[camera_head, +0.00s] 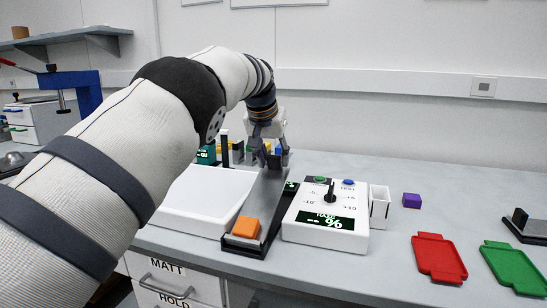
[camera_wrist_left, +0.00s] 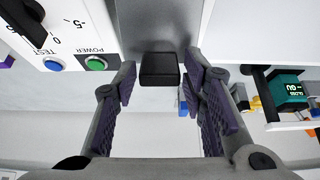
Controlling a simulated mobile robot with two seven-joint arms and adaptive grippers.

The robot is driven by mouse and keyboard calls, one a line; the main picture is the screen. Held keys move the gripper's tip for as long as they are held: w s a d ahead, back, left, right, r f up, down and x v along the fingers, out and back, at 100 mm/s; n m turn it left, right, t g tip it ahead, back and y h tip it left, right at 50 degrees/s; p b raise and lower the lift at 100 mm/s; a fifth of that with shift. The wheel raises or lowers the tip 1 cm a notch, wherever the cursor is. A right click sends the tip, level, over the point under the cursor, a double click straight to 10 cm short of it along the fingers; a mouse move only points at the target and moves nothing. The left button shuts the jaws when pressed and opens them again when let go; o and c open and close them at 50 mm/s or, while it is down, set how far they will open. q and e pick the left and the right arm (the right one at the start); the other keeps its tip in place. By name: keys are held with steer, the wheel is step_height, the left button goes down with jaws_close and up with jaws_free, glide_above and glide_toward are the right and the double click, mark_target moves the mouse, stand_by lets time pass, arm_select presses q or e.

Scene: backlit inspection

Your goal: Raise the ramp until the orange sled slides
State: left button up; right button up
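The grey metal ramp (camera_head: 262,194) runs away from the front of the bench between a white plate and a white meter box. The orange sled (camera_head: 246,228) sits at its near end, on the black base (camera_head: 244,246). My left gripper (camera_head: 267,152) is over the ramp's far end. In the left wrist view the ramp (camera_wrist_left: 153,22) ends in a black block (camera_wrist_left: 160,70). My left gripper's fingers (camera_wrist_left: 160,98) are open, one on each side of this block, with gaps visible. The ramp's tilt is hard to tell. My right gripper is not in view.
The meter box (camera_head: 326,217) with dial and buttons stands close right of the ramp; the white plate (camera_head: 203,200) is close left. Further right are a white bin (camera_head: 379,209), purple cube (camera_head: 411,200), red tray (camera_head: 438,258) and green tray (camera_head: 514,268). A black post (camera_head: 225,151) stands behind.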

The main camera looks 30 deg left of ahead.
arm_select(q)
steer(key=v, duration=1.1)
steer(key=shift+s+r, duration=0.2)
steer(key=shift+r, duration=0.15)
